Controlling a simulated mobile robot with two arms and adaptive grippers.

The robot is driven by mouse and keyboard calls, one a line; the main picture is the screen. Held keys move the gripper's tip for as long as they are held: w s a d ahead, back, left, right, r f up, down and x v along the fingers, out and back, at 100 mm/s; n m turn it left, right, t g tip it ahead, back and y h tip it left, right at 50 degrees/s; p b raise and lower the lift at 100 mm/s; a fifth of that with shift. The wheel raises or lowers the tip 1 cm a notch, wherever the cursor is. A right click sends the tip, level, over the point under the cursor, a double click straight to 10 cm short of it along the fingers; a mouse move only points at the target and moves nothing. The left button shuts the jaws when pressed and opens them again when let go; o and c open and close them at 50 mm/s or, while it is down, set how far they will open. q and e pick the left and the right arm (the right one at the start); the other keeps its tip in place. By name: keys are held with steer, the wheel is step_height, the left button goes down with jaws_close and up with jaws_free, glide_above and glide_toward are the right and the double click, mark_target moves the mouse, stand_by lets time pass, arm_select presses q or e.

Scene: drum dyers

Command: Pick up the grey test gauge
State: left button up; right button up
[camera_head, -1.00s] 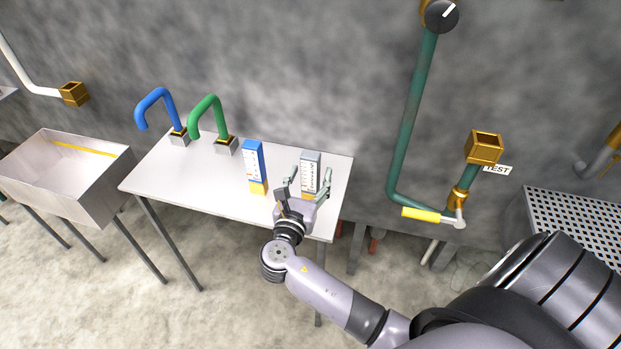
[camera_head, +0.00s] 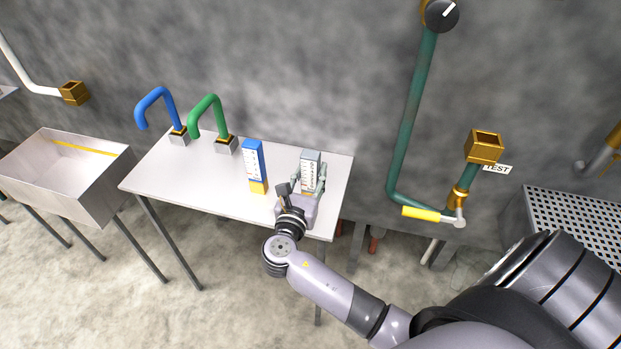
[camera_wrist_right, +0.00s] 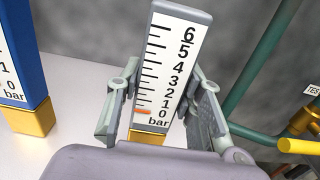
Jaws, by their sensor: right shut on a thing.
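The grey test gauge (camera_head: 311,157) stands upright on the white table near its right end. In the right wrist view the gauge (camera_wrist_right: 172,62) shows a white scale marked 0 to 6 bar, with an orange mark low down and a brass-coloured base. My right gripper (camera_head: 303,180) is shut on the gauge. In the wrist view its fingers (camera_wrist_right: 163,100) sit on either side of the gauge's lower part. The gripper hides the gauge's base in the head view. My left gripper is not in view.
A blue gauge (camera_head: 254,162) with a yellow base stands just left on the table (camera_head: 190,180). Blue (camera_head: 155,98) and green (camera_head: 208,103) bent pipes stand at the back left. A green wall pipe with a brass test socket (camera_head: 484,148) is to the right.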

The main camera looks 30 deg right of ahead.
steer(key=shift+r, duration=0.15)
steer(key=shift+c, duration=0.4)
step_height(320, 180, up, 20)
steer(key=p, duration=0.3)
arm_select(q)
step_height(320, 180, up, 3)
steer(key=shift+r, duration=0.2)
arm_select(e)
steer(key=s+a+f+n+t+y, duration=0.6)
steer(key=s+a+f+n+y, duration=0.3)
steer(key=s+a+f+y, duration=0.2)
steer(key=s+a+y, duration=0.2)
steer(key=s, duration=0.1)
steer(key=shift+s+a+n+y, duration=0.2)
steer(key=shift+s+n+y, duration=0.1)
steer(key=shift+s+n, duration=0.1)
